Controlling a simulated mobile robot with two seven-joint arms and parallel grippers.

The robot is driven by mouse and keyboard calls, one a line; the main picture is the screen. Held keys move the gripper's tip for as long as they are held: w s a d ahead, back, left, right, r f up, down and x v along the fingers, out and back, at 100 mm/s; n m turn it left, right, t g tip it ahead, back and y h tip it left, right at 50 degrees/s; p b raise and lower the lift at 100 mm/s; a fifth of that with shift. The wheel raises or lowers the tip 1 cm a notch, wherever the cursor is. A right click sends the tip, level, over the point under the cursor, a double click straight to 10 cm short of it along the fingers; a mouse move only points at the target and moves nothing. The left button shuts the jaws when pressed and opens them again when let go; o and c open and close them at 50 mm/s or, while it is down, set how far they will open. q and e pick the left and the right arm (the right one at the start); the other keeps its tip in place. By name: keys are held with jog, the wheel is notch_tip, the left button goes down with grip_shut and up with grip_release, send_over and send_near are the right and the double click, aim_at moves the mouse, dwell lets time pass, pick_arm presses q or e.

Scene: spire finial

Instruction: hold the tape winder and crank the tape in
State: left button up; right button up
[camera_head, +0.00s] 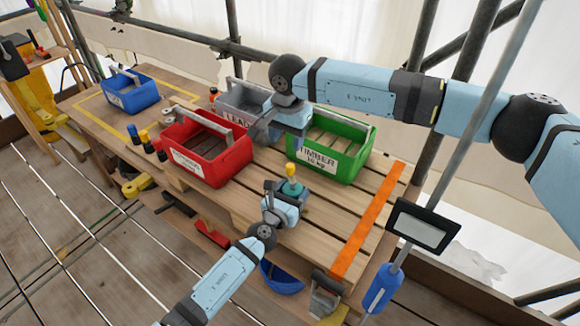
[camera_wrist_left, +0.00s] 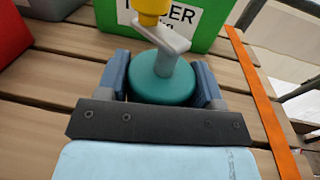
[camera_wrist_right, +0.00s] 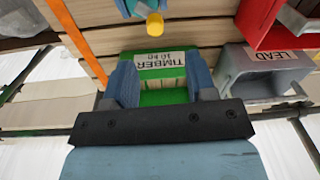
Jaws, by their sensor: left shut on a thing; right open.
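The tape winder (camera_head: 291,187) is a round teal body with a grey crank arm and a yellow knob (camera_head: 291,170) on top. It stands upright over the slatted table, near its front edge. My left gripper (camera_head: 283,188) is shut on its body; in the left wrist view a finger lies on each side of the teal body (camera_wrist_left: 160,85). The crank arm (camera_wrist_left: 163,40) and knob are free. My right gripper (camera_wrist_right: 162,85) is open and empty, behind the winder and above the green crate's near side. The knob also shows in the right wrist view (camera_wrist_right: 155,24).
An orange strip (camera_head: 370,218) runs across the table right of the winder; I cannot see it join the winder. A green timber crate (camera_head: 355,130), red crate (camera_head: 240,160), grey lead crate (camera_head: 228,110) and blue crate (camera_head: 143,98) stand behind and left. A pole stands right.

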aim_at(290, 165)
jog(key=f+m, duration=0.2)
jog(key=f, duration=0.1)
jog(key=f+m, duration=0.2)
jog(key=f, duration=0.1)
jog(key=f+m, duration=0.1)
jog(key=f, duration=0.3)
jog(key=shift+w+d+m+g, duration=0.3)
jog(key=shift+w+m+g, duration=0.1)
jog(key=c, duration=0.9)
jog(key=shift+c, duration=0.2)
